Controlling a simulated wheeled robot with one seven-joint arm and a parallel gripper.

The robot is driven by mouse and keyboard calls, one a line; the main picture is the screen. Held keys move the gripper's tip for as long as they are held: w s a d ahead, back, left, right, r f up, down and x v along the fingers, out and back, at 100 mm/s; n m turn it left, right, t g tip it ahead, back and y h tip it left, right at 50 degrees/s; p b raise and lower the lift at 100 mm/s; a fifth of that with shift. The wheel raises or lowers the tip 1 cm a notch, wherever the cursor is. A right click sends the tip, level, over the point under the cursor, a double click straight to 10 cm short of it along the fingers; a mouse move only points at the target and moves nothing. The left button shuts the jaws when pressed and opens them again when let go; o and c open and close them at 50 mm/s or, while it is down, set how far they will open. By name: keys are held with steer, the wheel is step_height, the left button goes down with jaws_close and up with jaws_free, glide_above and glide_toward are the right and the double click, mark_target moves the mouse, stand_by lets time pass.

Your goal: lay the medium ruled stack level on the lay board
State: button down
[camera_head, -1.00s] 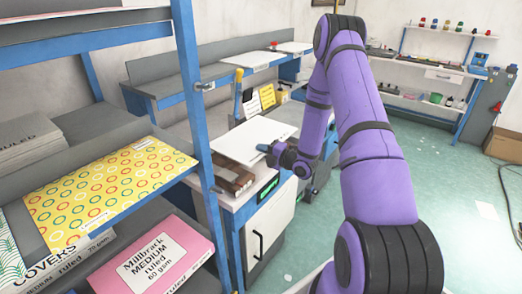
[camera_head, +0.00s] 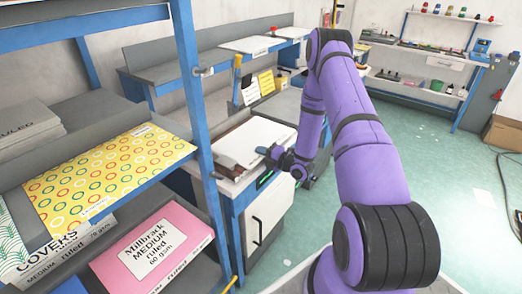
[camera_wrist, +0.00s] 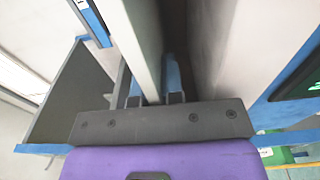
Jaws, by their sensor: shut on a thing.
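My gripper (camera_head: 270,152) is shut on the near right edge of a white stack of sheets (camera_head: 257,137), which I take to be the medium ruled stack. In the head view the stack looks flat, low over a bench. In the wrist view the stack's pale edge (camera_wrist: 138,38) runs between my blue fingers (camera_wrist: 152,82). A brown piece (camera_head: 227,160) shows at the stack's near left edge. I cannot tell which surface is the lay board, nor whether the stack touches what is under it.
A blue-framed shelf (camera_head: 188,90) stands close on the left, with a pink Millbrack MEDIUM ruled pack (camera_head: 153,247) and a yellow ring-patterned sheet (camera_head: 110,178). Yellow cards (camera_head: 266,83) stand behind the stack. The green floor (camera_head: 430,160) on the right is mostly open.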

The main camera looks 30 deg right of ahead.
steer(key=c, duration=1.2)
jaws_free()
steer(key=shift+o, duration=0.2)
steer(key=v, duration=1)
steer(key=shift+s+d, duration=0.15)
steer(key=shift+s, duration=0.2)
